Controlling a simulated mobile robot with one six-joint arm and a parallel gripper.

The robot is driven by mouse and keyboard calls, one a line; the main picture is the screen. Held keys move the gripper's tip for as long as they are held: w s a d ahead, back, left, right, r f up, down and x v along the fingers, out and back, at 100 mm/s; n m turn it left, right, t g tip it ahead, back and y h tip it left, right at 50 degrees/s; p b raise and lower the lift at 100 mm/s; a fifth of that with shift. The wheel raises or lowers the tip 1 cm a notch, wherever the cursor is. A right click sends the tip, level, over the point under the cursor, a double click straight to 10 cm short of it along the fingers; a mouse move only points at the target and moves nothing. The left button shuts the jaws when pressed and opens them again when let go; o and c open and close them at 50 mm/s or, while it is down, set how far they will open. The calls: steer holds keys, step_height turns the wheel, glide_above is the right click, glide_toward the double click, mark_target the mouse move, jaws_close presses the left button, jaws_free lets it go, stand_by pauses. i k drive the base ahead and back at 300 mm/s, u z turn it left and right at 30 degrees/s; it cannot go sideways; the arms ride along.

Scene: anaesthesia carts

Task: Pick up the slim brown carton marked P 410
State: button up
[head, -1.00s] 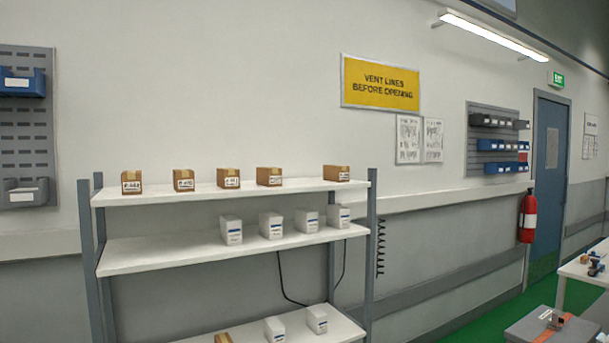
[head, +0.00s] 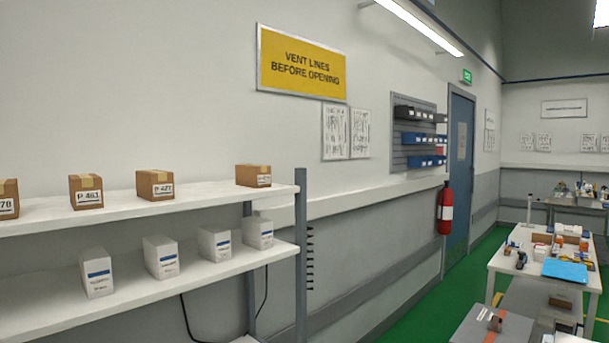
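No carton that I can read as P 410 shows in the head view. Brown cartons stand in a row on the top shelf (head: 222,198). One carton (head: 86,192) has a label that looks like P 463, and the carton right of it (head: 155,185) has one that looks like P 427. The carton at the left edge (head: 8,199) is cut off, with 78 showing. The label of the rightmost carton (head: 253,176) is too small to read surely. My gripper is not in view.
White boxes (head: 160,257) stand on the middle shelf. A grey post (head: 301,250) bounds the shelf's right end. A low grey unit (head: 480,330) and a cluttered white table (head: 505,262) stand at right. Green floor (head: 415,295) shows between the wall and them.

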mark_target(249, 175)
steer(key=z, duration=0.1)
steer(key=i, duration=0.95)
steer(key=u, duration=0.65)
steer(key=i, duration=0.6)
steer(key=u, duration=0.5)
